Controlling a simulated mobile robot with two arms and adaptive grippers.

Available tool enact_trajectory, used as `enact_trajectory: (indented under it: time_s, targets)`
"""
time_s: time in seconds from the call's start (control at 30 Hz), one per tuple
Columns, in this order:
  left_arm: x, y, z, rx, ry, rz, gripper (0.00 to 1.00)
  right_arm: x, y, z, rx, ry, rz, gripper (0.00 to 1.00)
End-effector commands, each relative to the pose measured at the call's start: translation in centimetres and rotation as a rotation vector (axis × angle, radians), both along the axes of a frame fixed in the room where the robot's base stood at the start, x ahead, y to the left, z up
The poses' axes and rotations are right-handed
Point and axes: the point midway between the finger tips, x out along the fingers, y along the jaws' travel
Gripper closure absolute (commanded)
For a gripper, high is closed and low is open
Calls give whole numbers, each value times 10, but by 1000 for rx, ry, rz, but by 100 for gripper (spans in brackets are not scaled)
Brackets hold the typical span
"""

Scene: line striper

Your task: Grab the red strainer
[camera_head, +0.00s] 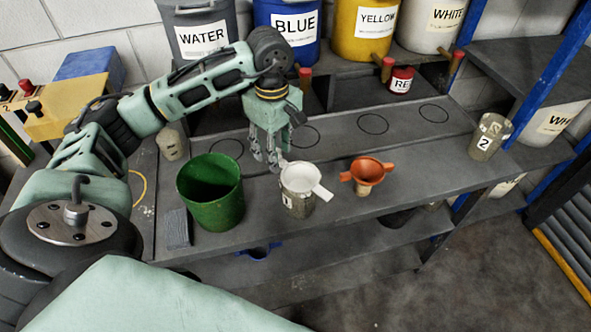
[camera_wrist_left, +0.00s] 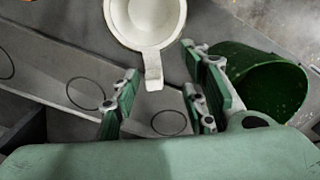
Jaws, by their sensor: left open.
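The red strainer (camera_head: 367,170), orange-red with two side tabs, sits on top of a small container on the grey bench, right of the white strainer. My left gripper (camera_head: 268,158) points down, open and empty, beside the white strainer and left of the red one, apart from it. In the left wrist view my fingers (camera_wrist_left: 160,100) are spread with nothing between them; the white strainer's handle reaches toward them. My right gripper is not in view.
The white strainer (camera_head: 301,176) rests on a metal cup (camera_head: 298,203) between my gripper and the red strainer. A green bucket (camera_head: 212,205) stands left. A cup marked 2 (camera_head: 488,137) stands right. Labelled paint buckets line the back. Bench right of the red strainer is clear.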

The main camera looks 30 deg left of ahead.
Motion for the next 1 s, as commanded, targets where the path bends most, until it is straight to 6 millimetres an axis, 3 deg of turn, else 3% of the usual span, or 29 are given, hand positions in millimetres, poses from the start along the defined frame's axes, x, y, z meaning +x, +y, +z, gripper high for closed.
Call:
enact_trajectory:
  time_s: [0.1,0.17,0.4,0.6,1.0]
  targets:
    - [0,-2,-13,-2,6,0,59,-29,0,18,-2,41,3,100]
    - [1,-2,-23,-2,5,-1,59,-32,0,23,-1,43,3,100]
    - [2,-3,-48,-3,2,-1,59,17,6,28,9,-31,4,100]
    - [2,-3,-47,-2,0,0,60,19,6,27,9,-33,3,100]
    - [2,-3,-45,-3,0,-1,95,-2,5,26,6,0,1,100]
